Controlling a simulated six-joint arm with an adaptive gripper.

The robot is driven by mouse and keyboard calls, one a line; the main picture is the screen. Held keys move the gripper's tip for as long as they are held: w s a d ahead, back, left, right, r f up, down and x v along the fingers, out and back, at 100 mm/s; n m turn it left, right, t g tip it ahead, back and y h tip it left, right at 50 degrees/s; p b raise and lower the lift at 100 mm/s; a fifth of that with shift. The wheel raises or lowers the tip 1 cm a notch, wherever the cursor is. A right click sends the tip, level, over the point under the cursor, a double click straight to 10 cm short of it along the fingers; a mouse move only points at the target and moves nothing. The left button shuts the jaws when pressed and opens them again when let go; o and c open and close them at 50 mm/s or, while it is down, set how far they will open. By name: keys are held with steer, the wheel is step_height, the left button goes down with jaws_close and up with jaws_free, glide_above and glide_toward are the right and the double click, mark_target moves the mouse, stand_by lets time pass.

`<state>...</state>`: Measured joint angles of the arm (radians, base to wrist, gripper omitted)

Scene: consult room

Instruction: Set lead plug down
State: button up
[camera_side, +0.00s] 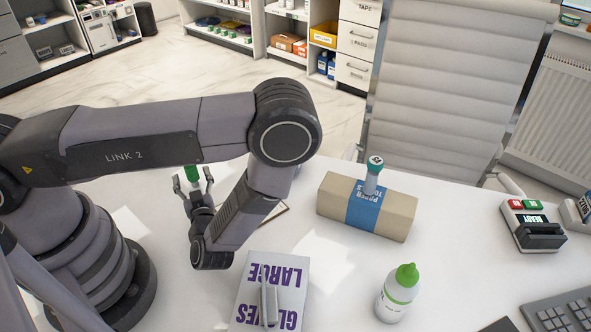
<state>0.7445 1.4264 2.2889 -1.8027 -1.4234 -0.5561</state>
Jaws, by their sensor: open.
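My gripper (195,184) is left of centre over the white table, beyond my forearm, with its fingers apart. A small green piece (192,173) shows between or just behind the fingertips. I cannot tell whether it touches them, or whether it is the lead plug. A grey cylinder with a round teal top (374,172) stands upright on the wrapped paper towels (335,198), right of my gripper. A slim grey piece (268,302) lies on the gloves box (246,292) at the front. No plug is clearly recognisable.
A green-capped bottle (397,295) stands at the front right. A card terminal (533,227) and a keyboard (562,316) are at the right. A flat board or paper (276,212) lies partly hidden behind my forearm. A white chair (440,90) stands behind the table. The tabletop around the bottle is clear.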

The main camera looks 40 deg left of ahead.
steer(key=w+d+n+g+h, duration=0.1)
steer(key=w+d+g+h, duration=0.1)
steer(key=w+d+h, duration=0.45)
steer(key=w+d+r+m+h, duration=0.25)
steer(key=d+r+h, duration=0.2)
steer(key=r, duration=0.25)
steer(key=w+d+r+m+h, duration=0.1)
steer(key=w+d+r+h, duration=0.2)
steer(key=r+h, duration=0.3)
steer(key=s+a+r+m+h, duration=0.1)
steer(key=s+r+m, duration=0.15)
steer(key=r, duration=0.45)
steer(key=s+a+r+m+h, duration=0.1)
steer(key=s+r+m, duration=0.15)
steer(key=r, duration=0.35)
steer(key=s+a+r+m+y, duration=0.1)
steer(key=s+a+r+m, duration=0.1)
steer(key=s+a, duration=0.3)
steer(key=s+a+r+m+y, duration=0.2)
steer(key=s+a+r+m, duration=0.1)
steer(key=s, duration=0.9)
steer(key=shift+s+a+r+g, duration=0.35)
steer(key=shift+a+r, duration=0.35)
steer(key=shift+a, duration=0.5)
